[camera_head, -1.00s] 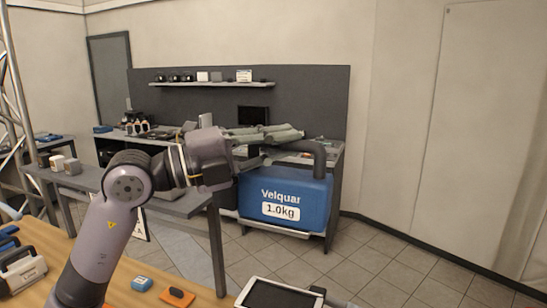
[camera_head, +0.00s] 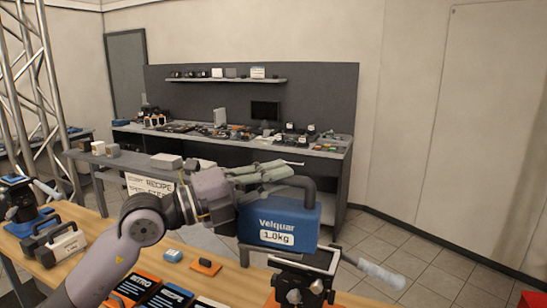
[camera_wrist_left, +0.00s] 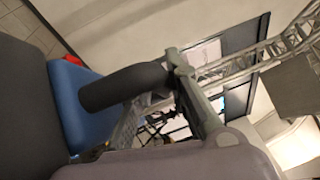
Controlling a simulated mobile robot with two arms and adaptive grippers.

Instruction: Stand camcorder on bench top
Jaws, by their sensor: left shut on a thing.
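The blue boxy camcorder (camera_head: 254,222), labelled "Velquar 1.0kg", has a dark top handle. My left gripper (camera_head: 290,170) is shut on that handle. The camcorder hangs roughly level and appears clear of any surface, in front of the far bench. The left wrist view shows the dark handle and part of the blue body (camera_wrist_left: 80,95) beside a grey gripper finger. A wooden bench top (camera_head: 205,284) runs along the front, below my left arm. My right gripper is not in view.
On the wooden bench are a pale handled device (camera_head: 66,246), a small blue item (camera_head: 173,255), an orange-and-black item (camera_head: 206,266), dark cards (camera_head: 165,298) and a dark mount with a grey bar (camera_head: 300,285). The far bench (camera_head: 340,150) is crowded. A truss stands left.

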